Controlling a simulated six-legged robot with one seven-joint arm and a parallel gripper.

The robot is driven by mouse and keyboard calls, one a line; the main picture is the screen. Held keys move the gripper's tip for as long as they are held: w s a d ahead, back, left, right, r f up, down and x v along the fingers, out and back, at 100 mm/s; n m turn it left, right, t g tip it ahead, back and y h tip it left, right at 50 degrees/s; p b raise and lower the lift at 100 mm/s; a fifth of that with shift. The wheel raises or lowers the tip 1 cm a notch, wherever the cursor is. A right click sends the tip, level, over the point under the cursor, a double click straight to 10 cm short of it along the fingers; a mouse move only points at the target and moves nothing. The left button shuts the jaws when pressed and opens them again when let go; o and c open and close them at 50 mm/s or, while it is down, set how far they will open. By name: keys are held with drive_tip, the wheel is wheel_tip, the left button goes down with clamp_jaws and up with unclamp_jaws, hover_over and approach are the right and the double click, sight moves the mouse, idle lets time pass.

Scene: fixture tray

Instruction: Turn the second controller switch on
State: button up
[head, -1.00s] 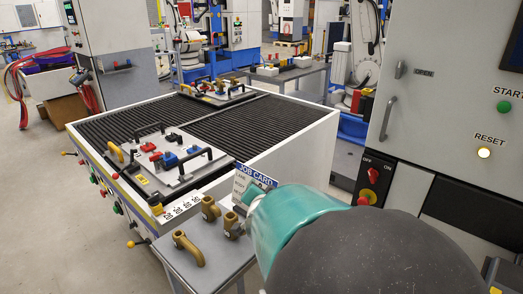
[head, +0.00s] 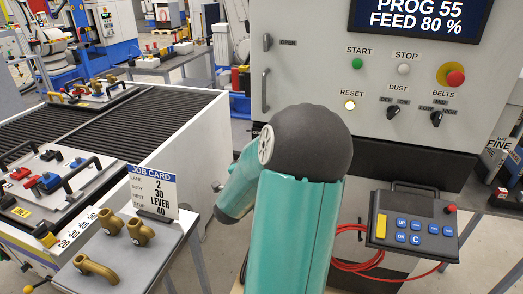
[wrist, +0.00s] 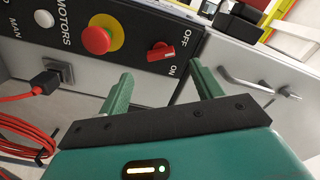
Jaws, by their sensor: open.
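In the wrist view a red rotary switch (wrist: 160,52) sits on a black panel between OFF and ON labels. I cannot tell which label its handle points to. A red push button on a yellow disc (wrist: 97,40) is beside it, near the word MOTORS. My gripper (wrist: 162,84) is open and empty, its fingers apart below the switch in the picture; no contact shows. In the head view my arm hides the gripper and this switch. The DUST knob (head: 393,112) and BELTS knob (head: 437,118) are on the grey cabinet. No label marks a second controller switch.
A pendant (head: 412,228) with red cable (head: 350,266) hangs low on the right. A fixture tray (head: 20,212) is on the ribbed bench. A black plug (wrist: 45,85) juts out near the gripper.

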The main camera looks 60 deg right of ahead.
drive_tip(key=d, duration=0.2)
drive_tip(key=w+d, duration=0.1)
drive_tip(key=d, duration=0.5)
drive_tip(key=shift+w, duration=0.15)
drive_tip(key=c, duration=1)
drive_tip(key=shift+a+m, duration=0.1)
drive_tip(key=shift+m, duration=0.2)
drive_tip(key=shift+w+r+m, duration=0.1)
drive_tip(key=shift+m, duration=0.7)
drive_tip(key=m, duration=0.3)
drive_tip(key=shift+m, duration=0.3)
drive_tip(key=m, duration=0.6)
drive_tip(key=shift+r, duration=0.15)
